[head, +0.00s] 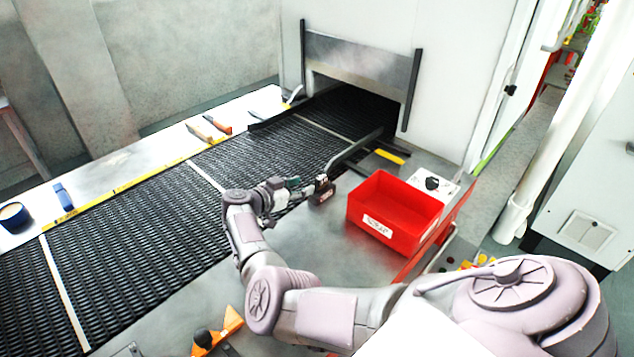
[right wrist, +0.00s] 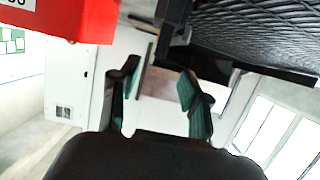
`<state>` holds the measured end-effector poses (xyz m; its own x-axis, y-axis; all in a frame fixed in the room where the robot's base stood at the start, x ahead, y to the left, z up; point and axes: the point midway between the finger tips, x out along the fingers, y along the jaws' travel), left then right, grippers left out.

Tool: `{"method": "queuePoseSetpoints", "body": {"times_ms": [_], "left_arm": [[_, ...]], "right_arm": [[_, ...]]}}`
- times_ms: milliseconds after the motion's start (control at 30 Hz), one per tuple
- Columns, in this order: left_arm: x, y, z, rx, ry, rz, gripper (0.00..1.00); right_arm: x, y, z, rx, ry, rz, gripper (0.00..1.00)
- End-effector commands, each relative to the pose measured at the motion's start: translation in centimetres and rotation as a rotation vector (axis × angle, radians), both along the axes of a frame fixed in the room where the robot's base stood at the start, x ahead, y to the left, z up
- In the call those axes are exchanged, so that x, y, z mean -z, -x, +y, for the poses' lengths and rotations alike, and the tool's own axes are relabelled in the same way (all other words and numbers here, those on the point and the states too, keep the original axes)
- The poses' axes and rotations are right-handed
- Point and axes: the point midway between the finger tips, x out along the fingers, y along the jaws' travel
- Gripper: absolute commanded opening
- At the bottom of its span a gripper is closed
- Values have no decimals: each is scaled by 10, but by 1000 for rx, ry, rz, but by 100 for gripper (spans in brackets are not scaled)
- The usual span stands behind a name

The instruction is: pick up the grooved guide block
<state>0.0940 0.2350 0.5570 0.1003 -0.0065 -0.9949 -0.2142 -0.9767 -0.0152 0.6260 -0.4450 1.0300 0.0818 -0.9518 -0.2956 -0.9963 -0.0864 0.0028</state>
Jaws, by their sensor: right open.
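A small dark brown block (head: 322,191), which looks like the grooved guide block, stands on the grey metal ledge between the mesh belt and the red bin. Its groove is too small to make out clearly. My right gripper (head: 296,190) is just to the left of it, low over the belt's near edge. In the right wrist view the right gripper (right wrist: 158,95) has its two green-padded fingers apart, with nothing between them. A dark block-like shape (right wrist: 174,14) shows at the top there, beyond the fingers; I cannot tell if it is touching. My left gripper is not in view.
The red bin (head: 378,222) stands right of the block; it also shows in the wrist view (right wrist: 75,22). The black mesh belt (head: 150,225) runs into a tunnel. A bent grey rail (head: 352,151) lies behind the block. An orange fixture (head: 218,331) sits in front.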

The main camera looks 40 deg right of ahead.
Motion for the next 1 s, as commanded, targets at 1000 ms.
{"method": "queuePoseSetpoints", "body": {"times_ms": [1000], "left_arm": [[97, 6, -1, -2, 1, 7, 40]], "right_arm": [[39, -14, -112, 1, 2, -1, 47]]}}
